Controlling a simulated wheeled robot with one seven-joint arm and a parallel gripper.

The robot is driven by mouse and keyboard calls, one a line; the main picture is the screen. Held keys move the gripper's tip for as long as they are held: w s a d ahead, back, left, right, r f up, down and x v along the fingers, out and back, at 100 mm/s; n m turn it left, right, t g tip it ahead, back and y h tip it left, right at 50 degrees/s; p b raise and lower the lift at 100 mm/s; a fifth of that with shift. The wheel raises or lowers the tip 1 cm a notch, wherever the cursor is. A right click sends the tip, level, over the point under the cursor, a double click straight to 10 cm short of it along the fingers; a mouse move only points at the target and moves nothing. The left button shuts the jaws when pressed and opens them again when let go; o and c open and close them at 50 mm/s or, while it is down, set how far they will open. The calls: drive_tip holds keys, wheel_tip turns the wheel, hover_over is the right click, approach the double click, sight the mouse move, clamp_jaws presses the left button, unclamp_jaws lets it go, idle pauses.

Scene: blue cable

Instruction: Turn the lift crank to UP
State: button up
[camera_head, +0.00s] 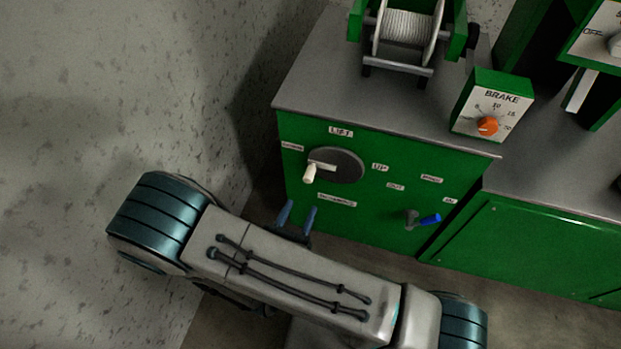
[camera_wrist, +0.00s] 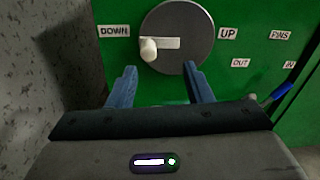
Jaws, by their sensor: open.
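The lift crank (camera_head: 322,167) is a grey disc with a pale arm and a cream knob on the green cabinet front, under a LIFT label (camera_head: 341,132). Its knob (camera_head: 309,174) points left, toward the DOWN label. In the wrist view the crank disc (camera_wrist: 190,32) is ahead, with the knob (camera_wrist: 149,49) at its left, beside the DOWN label (camera_wrist: 114,31). The UP label (camera_wrist: 228,34) is right of the disc. My gripper (camera_wrist: 158,78) is open and empty, its two blue fingers below the knob and apart from it. It also shows in the head view (camera_head: 301,212).
A blue-handled lever (camera_head: 428,220) sits low on the cabinet's right, by the PINS, OUT and IN labels. A BRAKE box (camera_head: 490,108) with an orange knob and a cable drum (camera_head: 406,38) stand on top. A speckled wall (camera_head: 130,90) is close on the left.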

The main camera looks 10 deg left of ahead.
sight(307, 182)
drive_tip(key=shift+n+y, duration=0.7)
drive_tip(key=shift+y, duration=0.1)
drive_tip(key=w, duration=0.4)
drive_tip(key=w+f+b, duration=0.1)
drive_tip(key=w, duration=0.8)
drive_tip(key=shift+f+b, duration=0.25)
drive_tip(key=shift+b, duration=0.05)
clamp_jaws()
